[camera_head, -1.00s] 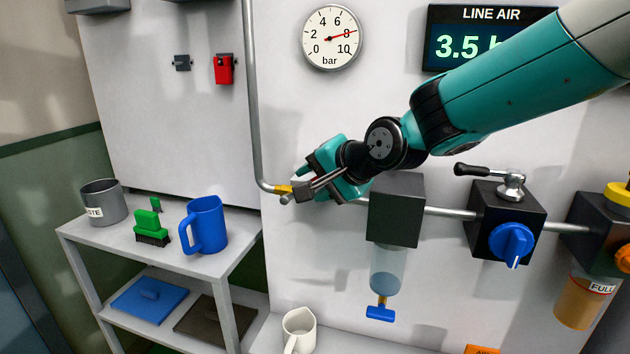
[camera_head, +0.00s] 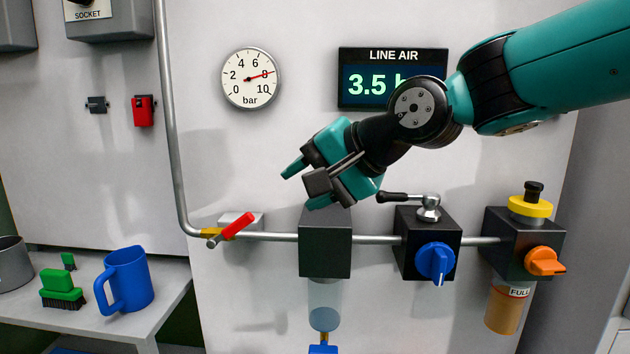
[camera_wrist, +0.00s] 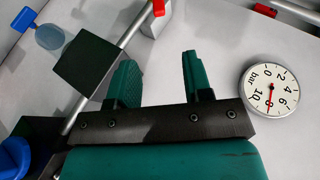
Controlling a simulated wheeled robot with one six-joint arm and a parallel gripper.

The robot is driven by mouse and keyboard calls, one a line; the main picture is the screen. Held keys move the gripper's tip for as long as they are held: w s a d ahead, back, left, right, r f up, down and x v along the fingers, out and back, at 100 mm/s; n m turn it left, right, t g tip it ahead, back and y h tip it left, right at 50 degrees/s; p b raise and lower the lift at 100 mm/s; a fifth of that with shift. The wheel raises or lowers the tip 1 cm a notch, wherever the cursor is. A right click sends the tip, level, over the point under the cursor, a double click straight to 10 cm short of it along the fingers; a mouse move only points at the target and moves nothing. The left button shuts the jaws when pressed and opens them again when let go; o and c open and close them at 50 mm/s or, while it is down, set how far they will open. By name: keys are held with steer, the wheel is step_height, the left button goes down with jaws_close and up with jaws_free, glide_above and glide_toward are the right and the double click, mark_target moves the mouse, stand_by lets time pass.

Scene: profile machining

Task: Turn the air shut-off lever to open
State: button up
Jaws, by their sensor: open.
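The air shut-off lever (camera_head: 238,226) is red and sits on the pipe at the left, by a yellow collar (camera_head: 211,232). It slants up to the right, at an angle to the pipe. A red end, apparently the lever's, shows at the top of the wrist view (camera_wrist: 158,7). My gripper (camera_head: 304,184) is open and empty, above and to the right of the lever, clear of it. In the wrist view both fingers (camera_wrist: 160,66) stand apart with bare wall between them.
A dark filter block (camera_head: 325,245) with a clear bowl stands just below my gripper. A block with a blue knob (camera_head: 436,261) and one with an orange knob (camera_head: 544,261) are farther right. The gauge (camera_head: 250,78) reads near 8; the display (camera_head: 392,79) shows 3.5. Wall above the lever is free.

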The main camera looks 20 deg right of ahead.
steer(key=shift+s+d+r, duration=0.35)
steer(key=shift+s+d, duration=0.05)
steer(key=shift+s, duration=0.05)
